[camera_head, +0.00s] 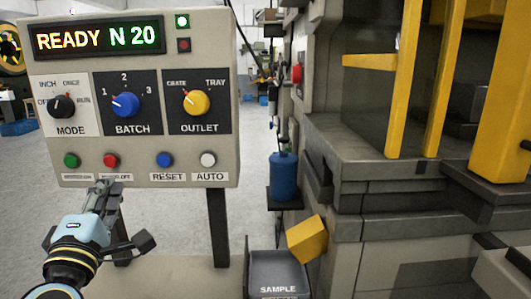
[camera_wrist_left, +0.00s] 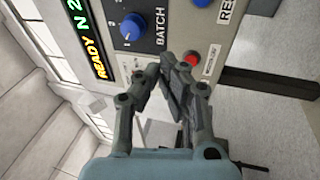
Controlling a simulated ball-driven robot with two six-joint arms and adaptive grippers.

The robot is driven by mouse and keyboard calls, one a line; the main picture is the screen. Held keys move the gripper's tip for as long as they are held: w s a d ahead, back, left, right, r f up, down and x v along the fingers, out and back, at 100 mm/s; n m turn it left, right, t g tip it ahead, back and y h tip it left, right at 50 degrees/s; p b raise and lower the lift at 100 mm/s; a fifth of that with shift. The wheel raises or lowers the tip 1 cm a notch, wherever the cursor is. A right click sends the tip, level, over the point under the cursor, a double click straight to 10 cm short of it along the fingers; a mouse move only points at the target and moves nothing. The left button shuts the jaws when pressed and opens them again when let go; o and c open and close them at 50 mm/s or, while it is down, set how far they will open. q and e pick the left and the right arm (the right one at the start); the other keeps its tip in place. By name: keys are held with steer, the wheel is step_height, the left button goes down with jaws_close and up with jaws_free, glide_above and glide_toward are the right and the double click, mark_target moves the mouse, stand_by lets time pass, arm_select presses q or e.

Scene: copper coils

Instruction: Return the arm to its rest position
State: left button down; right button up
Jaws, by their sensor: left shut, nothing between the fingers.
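My left gripper (camera_head: 100,188) is shut and empty. In the head view its fingertips are at the lower edge of the control panel (camera_head: 140,75), just below the red button (camera_head: 111,160). In the left wrist view the closed fingers (camera_wrist_left: 172,62) show in front of the panel, with the red button (camera_wrist_left: 193,58) just beside the tips. I cannot tell whether they touch the panel. My left arm comes in from the lower left. My right gripper is in neither view.
The panel's display (camera_head: 97,38) reads READY N 20, and a green lamp (camera_head: 182,21) is lit. The panel stands on dark posts (camera_head: 218,225). To the right are a SAMPLE bin (camera_head: 278,268), a yellow chute (camera_head: 307,239), a blue bottle (camera_head: 284,178) and a large machine (camera_head: 390,195).

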arm_select(q)
steer(key=s+d+f+m+g+h, duration=0.65)
steer(key=d+m+h, duration=0.35)
steer(key=m, duration=0.5)
steer(key=s+a+f+m+g+y, duration=0.3)
steer(key=s+f+g, duration=0.15)
steer(key=s, duration=0.65)
steer(key=s+a+f+m+g+y, duration=0.35)
steer(key=s+g, duration=0.25)
steer(key=s, duration=0.4)
step_height(320, 180, down, 31)
steer(key=s+a+g+b, duration=0.1)
steer(key=s+a+b, duration=0.1)
steer(key=b, duration=0.3)
steer(key=s+f+g+b, duration=0.1)
steer(key=s+f+b, duration=0.3)
steer(key=s+f, duration=1.4)
step_height(320, 180, down, 3)
steer(key=shift+s+a+r+h+b, duration=0.2)
steer(key=shift+a+h+b, duration=0.15)
steer(key=shift+a, duration=0.1)
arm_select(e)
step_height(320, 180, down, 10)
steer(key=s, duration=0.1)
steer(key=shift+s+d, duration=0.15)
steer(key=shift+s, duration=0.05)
